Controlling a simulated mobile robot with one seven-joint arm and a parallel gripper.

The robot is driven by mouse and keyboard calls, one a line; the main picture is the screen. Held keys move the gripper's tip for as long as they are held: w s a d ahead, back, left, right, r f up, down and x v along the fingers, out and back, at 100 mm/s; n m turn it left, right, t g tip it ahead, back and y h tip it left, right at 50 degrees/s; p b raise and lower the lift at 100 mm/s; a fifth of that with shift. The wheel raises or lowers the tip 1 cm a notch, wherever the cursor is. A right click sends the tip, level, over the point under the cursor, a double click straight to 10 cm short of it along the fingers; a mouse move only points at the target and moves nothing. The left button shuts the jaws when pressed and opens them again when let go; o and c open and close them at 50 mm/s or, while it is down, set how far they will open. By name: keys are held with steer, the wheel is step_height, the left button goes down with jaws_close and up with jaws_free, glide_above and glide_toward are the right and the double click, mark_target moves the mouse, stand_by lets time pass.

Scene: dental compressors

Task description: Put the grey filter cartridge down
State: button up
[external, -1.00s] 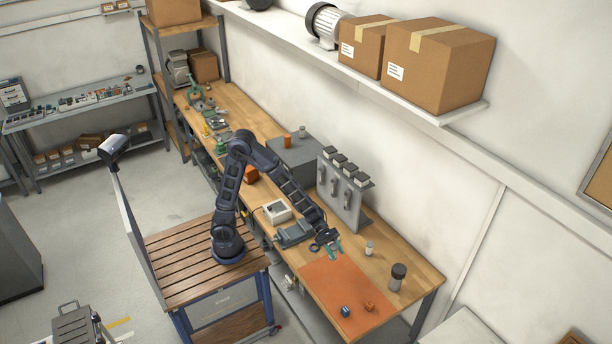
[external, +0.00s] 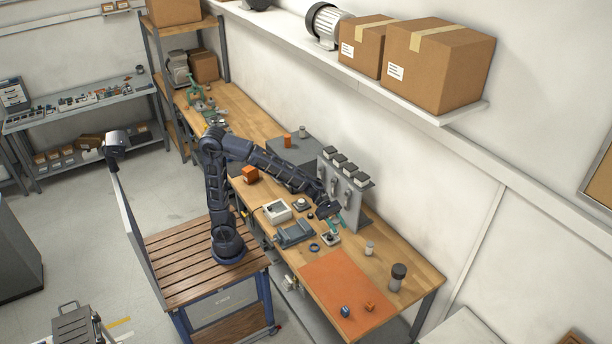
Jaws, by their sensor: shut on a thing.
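My gripper (external: 338,222), with teal fingers, is at the front of the upright grey rack (external: 354,210) on the wooden bench. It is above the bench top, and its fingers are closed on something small. I take this to be the grey filter cartridge, but it is too small and too covered by the fingers to make out. Whether it touches the rack or bench I cannot tell. Just below the fingers, a small pale square part with a dark middle (external: 331,239) lies on the bench.
An orange mat (external: 325,282) holds a blue part (external: 345,311) and an orange part (external: 369,306). A small pale cylinder (external: 369,248) and a dark-topped jar (external: 397,278) stand to the right.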

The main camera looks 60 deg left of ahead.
step_height(320, 180, up, 11)
steer(key=shift+r, duration=0.1)
steer(key=w+a+n+t+y, duration=0.4)
steer(key=w+a+n+t, duration=0.5)
steer(key=w+a, duration=2.35)
steer(key=n+t+y, duration=0.4)
steer(key=n+y, duration=0.5)
glide_above(319, 150)
steer(key=shift+t, duration=0.3)
steer(key=f, duration=2.5)
steer(key=shift+a, duration=0.3)
steer(key=shift+f, duration=0.1)
